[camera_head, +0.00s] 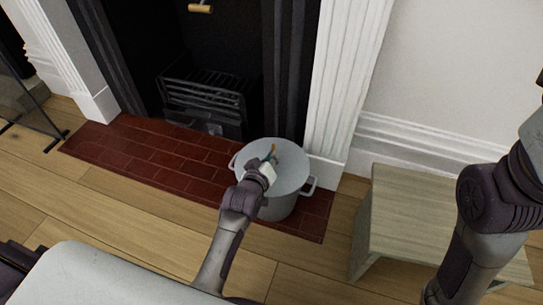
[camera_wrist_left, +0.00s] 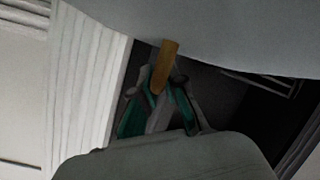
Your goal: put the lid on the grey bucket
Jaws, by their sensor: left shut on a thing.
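The grey bucket (camera_head: 275,208) stands on the red brick hearth, with a side handle showing at its left and right. The round grey lid (camera_head: 293,169) is over the bucket's mouth and looks close to level. I cannot tell whether it touches the rim all round. My left gripper (camera_head: 270,158) reaches in over the lid from the front and is shut on the lid's wooden handle. In the left wrist view the lid (camera_wrist_left: 230,30) fills the top, and the gripper's green-sided fingers (camera_wrist_left: 160,90) close on the brown handle (camera_wrist_left: 166,65). The right gripper is outside the views.
The black fireplace with a metal grate (camera_head: 205,103) is behind the hearth (camera_head: 150,155). A white fluted pillar (camera_head: 342,80) rises behind the bucket at the right. A pale wooden stool or table (camera_head: 412,215) stands to the right, partly behind my right arm. Wooden floor lies in front.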

